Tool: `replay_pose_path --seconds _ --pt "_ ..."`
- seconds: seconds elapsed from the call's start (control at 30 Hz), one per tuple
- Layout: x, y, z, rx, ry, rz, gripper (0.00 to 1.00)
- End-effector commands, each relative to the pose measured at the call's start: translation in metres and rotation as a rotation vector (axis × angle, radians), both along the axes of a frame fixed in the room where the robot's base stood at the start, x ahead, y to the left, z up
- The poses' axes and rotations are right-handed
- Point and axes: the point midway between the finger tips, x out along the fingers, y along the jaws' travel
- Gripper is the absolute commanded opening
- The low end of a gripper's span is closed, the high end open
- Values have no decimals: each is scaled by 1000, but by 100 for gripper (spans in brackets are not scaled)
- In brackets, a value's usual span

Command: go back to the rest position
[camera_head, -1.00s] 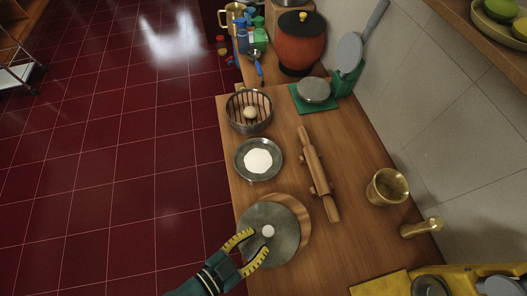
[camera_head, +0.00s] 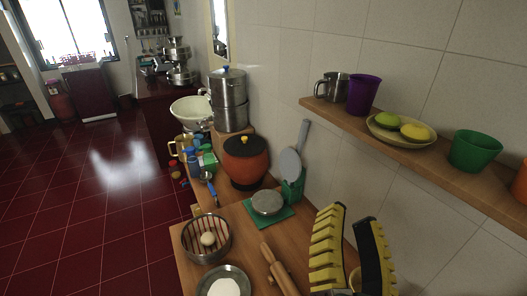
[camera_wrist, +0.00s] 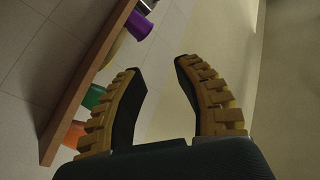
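My gripper (camera_head: 348,250) is raised in the air at the lower right of the head view, in front of the tiled wall and the counter's right side. Its two yellow-ridged fingers stand apart, pointing up, with nothing between them. In the wrist view my gripper (camera_wrist: 160,100) also shows its fingers spread and empty, with bare wall beyond. The gripper hides part of the counter and a brass-coloured vessel behind it.
A wall shelf (camera_head: 400,140) with a purple cup (camera_head: 363,95), a plate of fruit and a green cup (camera_head: 474,151) is right of and above the gripper. The wooden counter (camera_head: 240,236) holds a wire basket (camera_head: 206,252), rolling pin (camera_head: 279,270) and orange pot (camera_head: 245,165).

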Motion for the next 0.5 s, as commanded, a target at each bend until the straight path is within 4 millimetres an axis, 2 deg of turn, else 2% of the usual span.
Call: replay_pose_path --seconds 0.03,0.1,0.17,0.2,0.23,0.37,0.5 --pt "-6 15 13 -111 -43 40 33" --pt "-12 31 29 -283 -97 62 33" --pt "-12 36 34 -431 -111 39 33" --pt "-13 36 49 -500 -106 12 33" --pt "-12 36 71 -489 -107 15 33" --pt "-12 36 119 -483 -102 17 33" --pt "-11 35 177 -479 -100 18 33"
